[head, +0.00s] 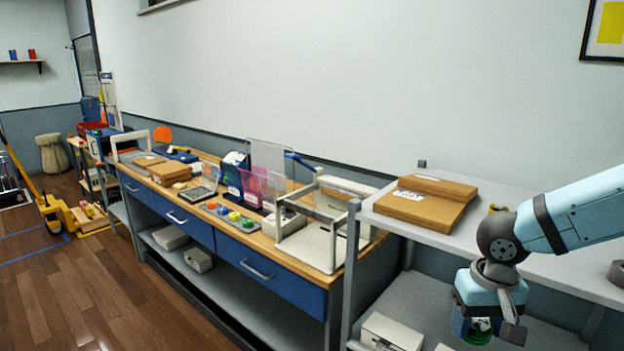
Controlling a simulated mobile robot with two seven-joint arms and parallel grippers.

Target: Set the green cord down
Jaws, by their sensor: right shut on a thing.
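My right gripper (488,316) hangs down at the lower right, in front of the grey shelf unit. It is shut on the green cord (479,327), of which only a small green part shows below and between the fingers. The rest of the cord is hidden by the gripper. I cannot tell whether the cord touches the lower shelf behind it. My left gripper is not in view.
The grey shelf unit's upper board (555,268) carries flat cardboard boxes (420,207) and a grey roll (616,273). A white box (391,332) is on its lower shelf. A wooden workbench with blue drawers (262,268) is crowded on top. Wooden floor (95,300) is clear at left.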

